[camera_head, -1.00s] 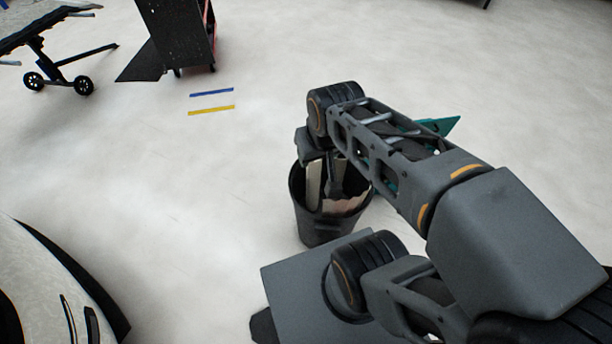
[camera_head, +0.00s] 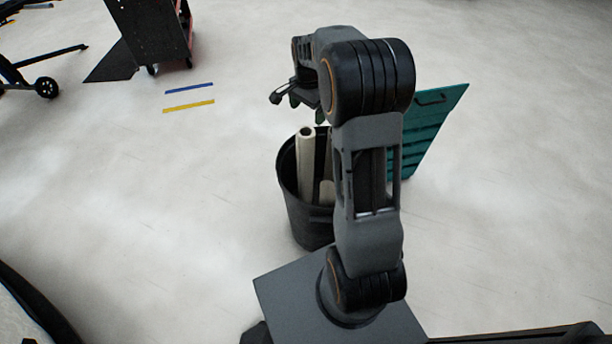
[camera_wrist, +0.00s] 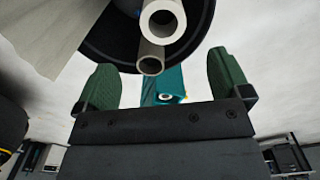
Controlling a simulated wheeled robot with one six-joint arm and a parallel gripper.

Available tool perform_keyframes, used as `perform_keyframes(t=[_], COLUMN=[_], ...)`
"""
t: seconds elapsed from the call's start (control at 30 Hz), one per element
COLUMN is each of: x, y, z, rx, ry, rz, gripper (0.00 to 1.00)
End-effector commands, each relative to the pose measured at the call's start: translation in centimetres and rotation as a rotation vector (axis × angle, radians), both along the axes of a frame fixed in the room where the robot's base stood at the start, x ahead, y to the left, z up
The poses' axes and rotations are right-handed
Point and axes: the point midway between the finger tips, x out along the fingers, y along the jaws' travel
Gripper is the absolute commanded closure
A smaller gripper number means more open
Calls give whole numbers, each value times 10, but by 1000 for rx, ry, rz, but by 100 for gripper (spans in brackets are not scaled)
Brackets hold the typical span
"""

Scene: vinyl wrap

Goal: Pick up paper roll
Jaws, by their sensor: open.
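Pale paper rolls stand upright in a black bin (camera_head: 302,212). One roll (camera_head: 306,165) leans up at the bin's left side, its hollow end above the rim. A shorter roll (camera_head: 327,192) shows beside it, partly hidden by my arm. In the wrist view, two round hollow roll ends, a larger one (camera_wrist: 163,20) and a smaller one (camera_wrist: 150,62), show above and between my fingers. My gripper (camera_wrist: 164,84) is open and empty, with its green fingers wide apart. In the head view my gripper (camera_head: 285,96) is above the bin, apart from the rolls.
A teal panel (camera_head: 428,130) stands just behind and right of the bin. A pale sheet-like surface (camera_wrist: 45,35) fills the wrist view's upper left. A black cart (camera_head: 148,30) stands at the back left. The floor left of the bin is clear.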

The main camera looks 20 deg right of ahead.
Motion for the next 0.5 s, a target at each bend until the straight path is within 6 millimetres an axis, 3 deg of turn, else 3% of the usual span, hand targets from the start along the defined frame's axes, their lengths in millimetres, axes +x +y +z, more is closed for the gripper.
perform_keyframes(t=[0.03,0.2,0.5], x=[-1,-1,0], y=[0,1,1], z=[-13,-41,-61], rx=[0,1,0], ry=[4,4,0], rz=[-1,1,3], gripper=[4,4,4])
